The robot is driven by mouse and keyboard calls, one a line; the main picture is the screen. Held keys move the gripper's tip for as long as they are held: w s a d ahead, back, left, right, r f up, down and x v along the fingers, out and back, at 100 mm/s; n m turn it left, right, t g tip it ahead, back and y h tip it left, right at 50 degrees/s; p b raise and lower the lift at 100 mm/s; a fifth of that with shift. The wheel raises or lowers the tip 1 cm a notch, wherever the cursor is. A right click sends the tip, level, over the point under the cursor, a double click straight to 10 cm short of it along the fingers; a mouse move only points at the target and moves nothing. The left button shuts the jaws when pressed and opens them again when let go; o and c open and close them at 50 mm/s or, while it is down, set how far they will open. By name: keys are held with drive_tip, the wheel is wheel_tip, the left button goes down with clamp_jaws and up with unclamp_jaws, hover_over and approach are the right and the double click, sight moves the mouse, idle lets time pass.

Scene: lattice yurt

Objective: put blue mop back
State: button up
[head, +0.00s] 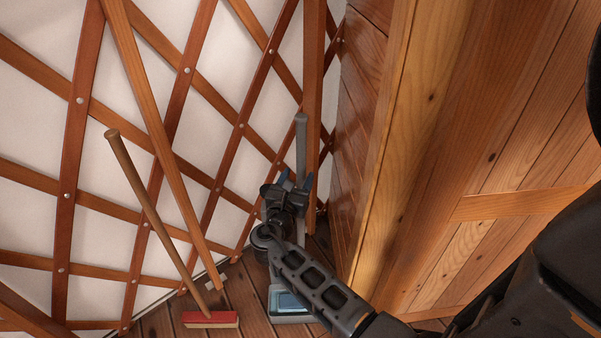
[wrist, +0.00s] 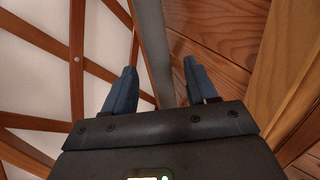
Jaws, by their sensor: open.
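The blue mop has a grey handle (head: 301,135) that stands nearly upright against the lattice in the corner. Its grey-and-blue head (head: 289,303) is on the wooden floor, partly hidden by my arm. My gripper (head: 296,181) is at the upper part of the handle, with its blue fingertips apart. In the wrist view the grey handle (wrist: 154,45) runs up between the two open fingers (wrist: 160,85). I cannot tell whether either finger touches it. The middle of the handle is hidden behind my gripper.
A broom with a wooden handle (head: 150,205) and a red head (head: 211,319) leans on the lattice wall (head: 70,150) to the left. A wooden panel wall (head: 480,150) stands close on the right. Little free floor shows.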

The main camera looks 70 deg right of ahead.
drive_tip(key=a, duration=0.8)
drive_tip(key=shift+s+b, duration=0.35)
drive_tip(key=shift+b, duration=0.1)
drive_tip(key=s+a+f+m+t+y, duration=0.25)
drive_tip(key=s+a+f+y, duration=0.2)
drive_tip(key=a, duration=0.35)
drive_tip(key=s+a+f+m+t+y, duration=0.25)
drive_tip(key=a+f+t+y, duration=0.2)
drive_tip(key=a, duration=0.45)
drive_tip(key=s+a+r+m+t+y, duration=0.3)
drive_tip(key=s+a+m+y, duration=0.15)
drive_tip(key=s+a, duration=0.3)
drive_tip(key=s+a+r+m+t+y, duration=0.1)
drive_tip(key=s+r+m+t+y, duration=0.1)
drive_tip(key=r, duration=0.6)
drive_tip(key=s+a+r+m+t+y, duration=0.1)
drive_tip(key=s+a+r+m+y, duration=0.1)
drive_tip(key=s+r+m, duration=0.2)
wheel_tip(320, 180, up, 5)
drive_tip(key=m, duration=0.3)
drive_tip(key=shift+s+t, duration=0.4)
drive_tip(key=shift+a+y, duration=0.1)
drive_tip(key=shift+y, duration=0.15)
